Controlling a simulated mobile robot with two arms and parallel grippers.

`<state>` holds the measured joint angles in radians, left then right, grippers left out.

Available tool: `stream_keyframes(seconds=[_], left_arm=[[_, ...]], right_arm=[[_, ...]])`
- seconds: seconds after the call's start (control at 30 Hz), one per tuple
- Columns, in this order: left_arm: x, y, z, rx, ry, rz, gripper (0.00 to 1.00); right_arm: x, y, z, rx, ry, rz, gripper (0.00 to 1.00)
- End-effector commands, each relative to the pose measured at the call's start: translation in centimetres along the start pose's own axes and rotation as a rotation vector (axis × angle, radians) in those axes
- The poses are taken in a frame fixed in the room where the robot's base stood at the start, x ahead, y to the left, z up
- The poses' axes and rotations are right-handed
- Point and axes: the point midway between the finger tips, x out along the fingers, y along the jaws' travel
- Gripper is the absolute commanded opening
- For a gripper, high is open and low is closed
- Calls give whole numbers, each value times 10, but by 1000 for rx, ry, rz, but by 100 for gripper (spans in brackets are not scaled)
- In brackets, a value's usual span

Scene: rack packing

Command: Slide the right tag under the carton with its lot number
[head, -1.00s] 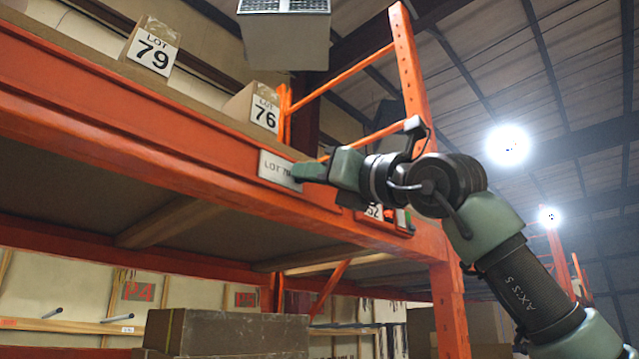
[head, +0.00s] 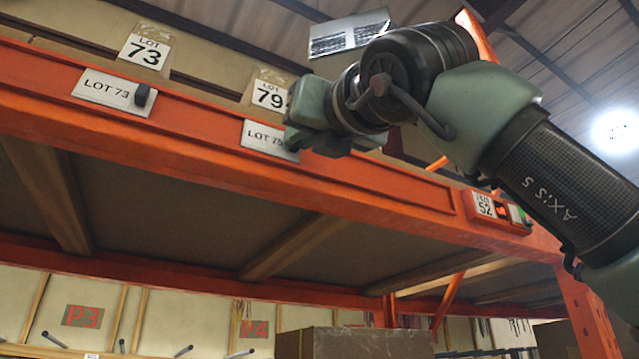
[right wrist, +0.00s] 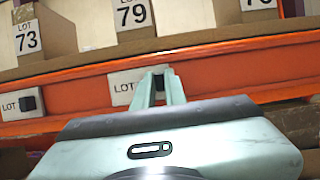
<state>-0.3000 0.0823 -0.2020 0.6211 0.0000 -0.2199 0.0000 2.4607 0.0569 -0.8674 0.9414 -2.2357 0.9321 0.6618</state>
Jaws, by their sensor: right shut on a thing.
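My right gripper (head: 300,125) is shut on a white tag (head: 262,138) at the face of the orange beam. The tag reads LOT 7 and a last digit that I cannot read surely, as the gripper covers its right end. It also shows in the right wrist view (right wrist: 123,88), left of the fingers (right wrist: 160,77). The carton labelled LOT 79 (head: 268,93) stands on the shelf above the tag, partly hidden by my gripper. A LOT 73 tag (head: 105,90) with a black knob sits on the beam below the LOT 73 carton (head: 145,50). My left gripper is not in view.
The orange beam (head: 370,188) runs across the view. A device with a 52 label (head: 487,206) sits on it at right. Another carton (right wrist: 258,8) stands to the right in the right wrist view. A brown box (head: 340,343) is below the shelf.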

Motion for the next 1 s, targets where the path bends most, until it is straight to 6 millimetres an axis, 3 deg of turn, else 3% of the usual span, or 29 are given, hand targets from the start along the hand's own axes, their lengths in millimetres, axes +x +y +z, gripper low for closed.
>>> stream_keyframes(seconds=[0.33, 0.37, 0.43, 0.77, 1.0], left_arm=[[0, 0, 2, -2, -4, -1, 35], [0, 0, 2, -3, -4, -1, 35], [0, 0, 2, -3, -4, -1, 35], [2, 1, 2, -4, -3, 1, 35], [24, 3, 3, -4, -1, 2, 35]], right_arm=[[0, 2, 2, 0, -4, 2, 0], [0, 2, 2, 0, -4, 2, 18], [0, 1, 2, 0, -3, 1, 35], [-2, 1, 0, 0, -2, 1, 35], [-36, 1, -3, 0, -6, 2, 35]])
